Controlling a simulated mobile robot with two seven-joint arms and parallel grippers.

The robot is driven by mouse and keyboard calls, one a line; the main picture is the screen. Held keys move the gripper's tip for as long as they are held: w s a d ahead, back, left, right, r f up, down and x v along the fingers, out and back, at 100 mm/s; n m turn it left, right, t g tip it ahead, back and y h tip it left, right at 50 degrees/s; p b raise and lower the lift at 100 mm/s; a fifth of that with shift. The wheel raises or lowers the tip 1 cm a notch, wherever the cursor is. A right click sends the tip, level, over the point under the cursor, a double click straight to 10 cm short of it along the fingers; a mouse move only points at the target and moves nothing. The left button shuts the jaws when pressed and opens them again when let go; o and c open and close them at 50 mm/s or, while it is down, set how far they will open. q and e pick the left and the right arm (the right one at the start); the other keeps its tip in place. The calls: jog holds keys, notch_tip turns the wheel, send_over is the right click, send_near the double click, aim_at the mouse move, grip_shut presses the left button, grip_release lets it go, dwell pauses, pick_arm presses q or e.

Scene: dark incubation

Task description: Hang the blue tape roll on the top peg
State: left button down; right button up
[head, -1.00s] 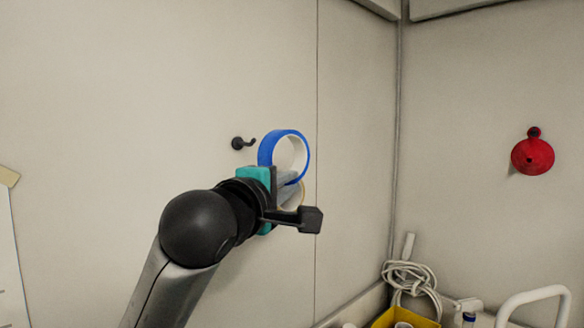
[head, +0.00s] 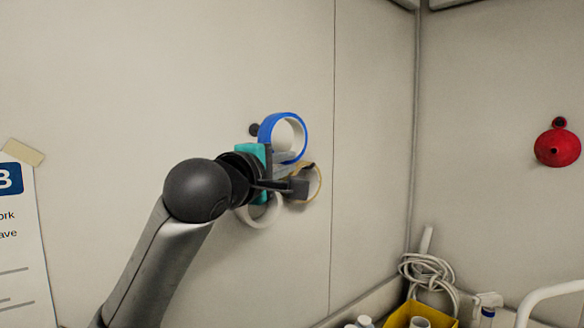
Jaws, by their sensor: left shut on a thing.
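The blue tape roll (head: 267,130) is upright, its round opening facing right and toward me. My left gripper (head: 284,166) is shut on its lower edge. The dark top peg (head: 254,130) shows just left of the roll; only its round base is visible and its hook end is hidden behind the roll. I cannot tell whether the peg passes into the opening. My right gripper is not in view.
Below the gripper, a tan-edged roll (head: 319,184) and a white roll (head: 263,222) are at the wall, partly hidden by my gripper. A red funnel (head: 557,148) hangs on the right wall. A yellow bin (head: 441,321) and a coiled white cable (head: 428,272) are low right.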

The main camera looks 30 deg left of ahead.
pick_arm(q)
jog(key=shift+w+a+f+b, duration=0.3)
jog(key=shift+w+a, duration=0.15)
jog(key=shift+a, duration=0.6)
jog(key=shift+w+a+f+b, duration=0.15)
jog(key=shift+w+a+b, duration=0.25)
jog(key=shift+a, duration=0.6)
jog(key=shift+w+a+f+b, duration=0.25)
jog(key=shift+w+a, duration=0.2)
jog(key=shift+a, duration=0.6)
jog(key=c, duration=0.8)
grip_release()
jog(key=shift+c, duration=0.2)
